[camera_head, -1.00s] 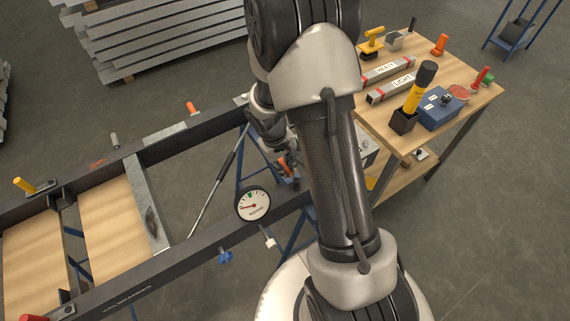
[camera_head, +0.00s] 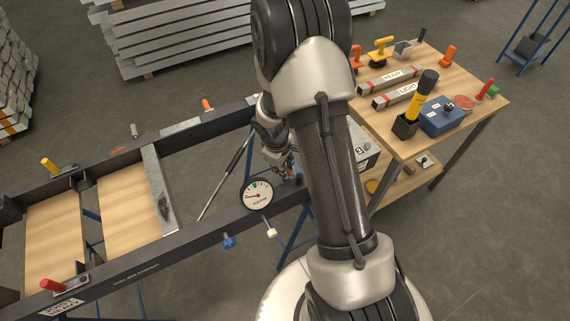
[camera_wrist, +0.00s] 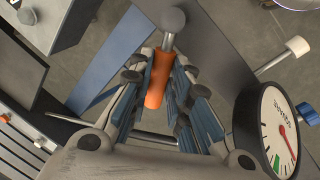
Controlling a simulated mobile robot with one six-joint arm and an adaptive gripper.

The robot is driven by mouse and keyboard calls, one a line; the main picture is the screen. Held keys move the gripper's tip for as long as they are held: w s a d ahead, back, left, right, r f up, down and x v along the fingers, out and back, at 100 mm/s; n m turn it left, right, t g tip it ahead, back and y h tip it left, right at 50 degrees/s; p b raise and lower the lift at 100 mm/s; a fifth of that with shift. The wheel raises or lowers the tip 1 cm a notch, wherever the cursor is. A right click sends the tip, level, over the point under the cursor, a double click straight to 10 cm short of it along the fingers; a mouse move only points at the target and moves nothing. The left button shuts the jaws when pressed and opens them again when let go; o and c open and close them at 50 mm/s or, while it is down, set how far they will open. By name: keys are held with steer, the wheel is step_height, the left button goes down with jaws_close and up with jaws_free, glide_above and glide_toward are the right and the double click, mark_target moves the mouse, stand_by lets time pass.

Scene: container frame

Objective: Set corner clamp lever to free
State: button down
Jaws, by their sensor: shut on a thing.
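The clamp lever has an orange grip (camera_wrist: 158,72), seen in the middle of the wrist view between my fingers. A grey metal rod and a round grey ball (camera_wrist: 172,19) show just above the grip. My gripper (camera_wrist: 158,92) is shut on the orange grip, one padded finger on each side. In the head view my gripper (camera_head: 285,163) is at the right end of the dark frame (camera_head: 190,237), largely hidden behind my own arm. The clamp body and the lever's set position cannot be made out.
A round dial gauge (camera_head: 257,194) sits on the near rail, close to my gripper; it also fills the wrist view's right edge (camera_wrist: 281,130). Blue (camera_head: 229,242) and white (camera_head: 271,233) knobs stick out below. A wooden workbench (camera_head: 452,150) with tools stands at right.

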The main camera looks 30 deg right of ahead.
steer(key=shift+s+a+n+t+y+p, duration=0.15)
steer(key=shift+s+a+n, duration=0.15)
steer(key=shift+n, duration=0.55)
steer(key=shift+s+a+n+t+y+p, duration=0.1)
steer(key=shift+s+a+n, duration=0.2)
steer(key=shift+n, duration=0.5)
steer(key=shift+s+a+n+t+y+p, duration=0.15)
steer(key=shift+s+a+n, duration=0.15)
steer(key=shift+n, duration=0.55)
steer(key=c, duration=1.5)
jaws_free()
steer(key=shift+r, duration=0.1)
steer(key=r, duration=0.4)
steer(key=s+a+r, duration=0.1)
steer(key=r, duration=0.2)
steer(key=s+r, duration=0.1)
steer(key=r, duration=0.3)
steer(key=shift+a+r, duration=0.2)
steer(key=shift+r, duration=0.1)
